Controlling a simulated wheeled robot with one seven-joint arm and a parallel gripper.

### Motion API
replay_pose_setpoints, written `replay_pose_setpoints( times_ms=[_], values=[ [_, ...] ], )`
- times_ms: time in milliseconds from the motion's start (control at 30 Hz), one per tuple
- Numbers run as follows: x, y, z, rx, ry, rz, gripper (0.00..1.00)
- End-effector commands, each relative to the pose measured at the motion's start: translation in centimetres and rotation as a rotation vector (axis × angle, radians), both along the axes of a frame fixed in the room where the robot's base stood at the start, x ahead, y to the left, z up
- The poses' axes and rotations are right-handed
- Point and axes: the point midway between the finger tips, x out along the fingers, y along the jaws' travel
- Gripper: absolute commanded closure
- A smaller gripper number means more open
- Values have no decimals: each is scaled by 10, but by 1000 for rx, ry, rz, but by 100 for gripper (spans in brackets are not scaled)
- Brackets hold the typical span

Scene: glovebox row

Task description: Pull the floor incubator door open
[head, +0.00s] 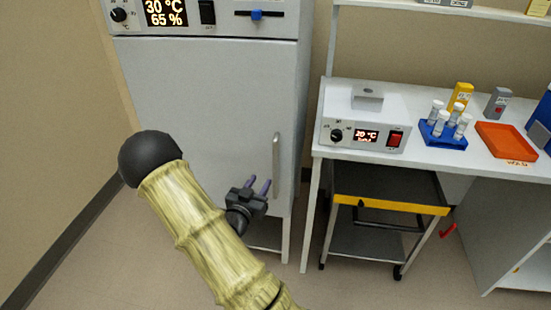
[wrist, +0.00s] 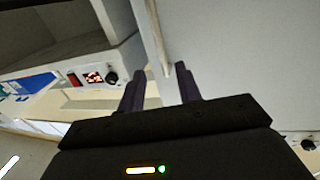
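The floor incubator (head: 210,100) is a tall grey-white cabinet on the left in the head view, with a control panel on top reading 30 °C and 65 %. Its door (head: 200,80) looks shut. A vertical pale bar handle (head: 276,165) is on the door's right side. My gripper (head: 259,187) is in front of the door, just left of the handle's lower end. Its two purple fingers are apart with nothing between them. In the wrist view the fingers (wrist: 160,85) are spread, and the handle (wrist: 167,45) appears beyond them, near the gap. I cannot tell any contact.
A white bench (head: 330,140) stands right of the incubator with a small device (head: 366,120), a blue tube rack (head: 443,135) and an orange tray (head: 507,140). A wheeled cart (head: 385,215) with a yellow edge is under it. A wall is left; floor shows in front.

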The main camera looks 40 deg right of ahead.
Motion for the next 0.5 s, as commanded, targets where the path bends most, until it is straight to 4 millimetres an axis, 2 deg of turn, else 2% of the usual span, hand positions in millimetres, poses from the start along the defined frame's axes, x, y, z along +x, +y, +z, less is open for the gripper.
replay_pose_setpoints(
  times_ms=[500],
  values=[
    [45,-82,1,-1,0,-1,66]
  ],
)
